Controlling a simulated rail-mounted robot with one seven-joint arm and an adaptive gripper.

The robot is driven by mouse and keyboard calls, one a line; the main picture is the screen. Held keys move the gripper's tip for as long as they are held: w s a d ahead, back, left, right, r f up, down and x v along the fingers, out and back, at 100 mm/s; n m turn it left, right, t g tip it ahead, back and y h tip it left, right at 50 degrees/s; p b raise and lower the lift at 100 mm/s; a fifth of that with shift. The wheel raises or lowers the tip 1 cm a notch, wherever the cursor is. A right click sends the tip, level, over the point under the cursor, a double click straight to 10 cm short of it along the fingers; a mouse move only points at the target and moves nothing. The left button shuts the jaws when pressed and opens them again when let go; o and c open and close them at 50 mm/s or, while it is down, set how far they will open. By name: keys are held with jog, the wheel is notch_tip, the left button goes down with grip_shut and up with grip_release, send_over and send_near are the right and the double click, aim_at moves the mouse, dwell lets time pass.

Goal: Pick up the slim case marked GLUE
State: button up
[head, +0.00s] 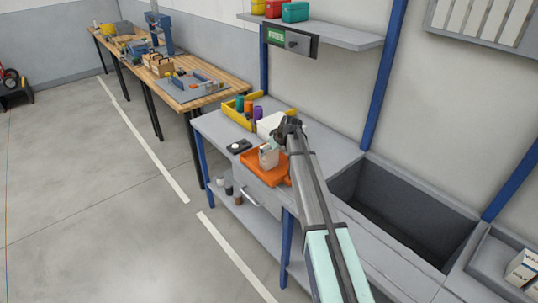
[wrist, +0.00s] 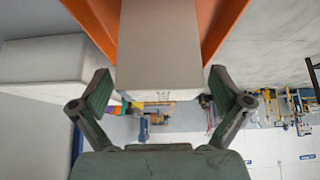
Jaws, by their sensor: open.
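A slim pale case (head: 268,156) stands upright in an orange tray (head: 252,174) on the grey bench. Its marking is too small to read, so I cannot confirm that it says GLUE. My gripper (head: 283,140) is at the tray, close to the case. In the wrist view, my gripper (wrist: 160,88) is open, with one finger on each side of the near end of the case (wrist: 160,45). Gaps show between the fingers and the case. The orange tray (wrist: 226,22) shows on both sides of it.
A white box (head: 270,123) stands just behind the tray; it also shows at left in the wrist view (wrist: 42,60). A yellow bin (head: 238,117) with coloured cylinders is farther left. A small black item (head: 239,146) lies left of the tray. A deep grey basin (head: 400,215) is right.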

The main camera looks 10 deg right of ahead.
jog(key=shift+x, duration=1)
jog(key=c, duration=1.4)
jog(key=shift+r, duration=0.1)
